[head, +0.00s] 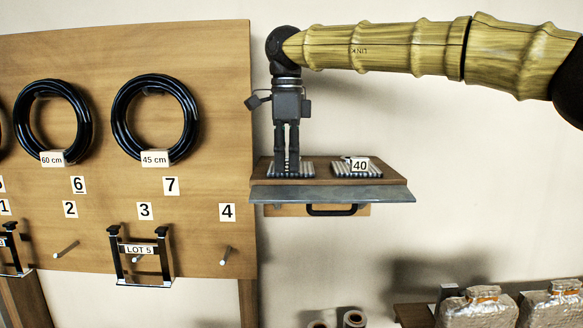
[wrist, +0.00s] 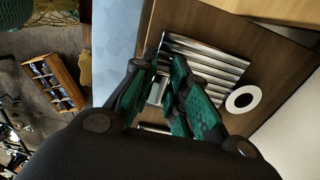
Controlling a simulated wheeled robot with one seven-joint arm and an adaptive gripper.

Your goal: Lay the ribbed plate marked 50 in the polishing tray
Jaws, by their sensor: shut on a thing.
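My gripper (head: 287,165) points down at the left part of a wooden shelf with a grey front strip. A ribbed metal plate (head: 270,170) lies under its fingertips there; no number shows on it. In the wrist view, the fingers (wrist: 172,88) are closed at the edge of a ribbed silvery plate (wrist: 212,62), which appears to lie on the brown surface. A second ribbed plate (head: 357,169), marked 40, lies on the right part of the shelf, apart from my gripper. I see no 50 mark, and cannot tell which thing is the polishing tray.
The shelf (head: 385,179) has a black handle (head: 332,210) below. A wooden board (head: 215,120) with black coils, numbered pegs and a LOT 5 frame (head: 140,250) stands left. Wrapped blocks (head: 480,308) stand lower right. The wall right of the shelf is clear.

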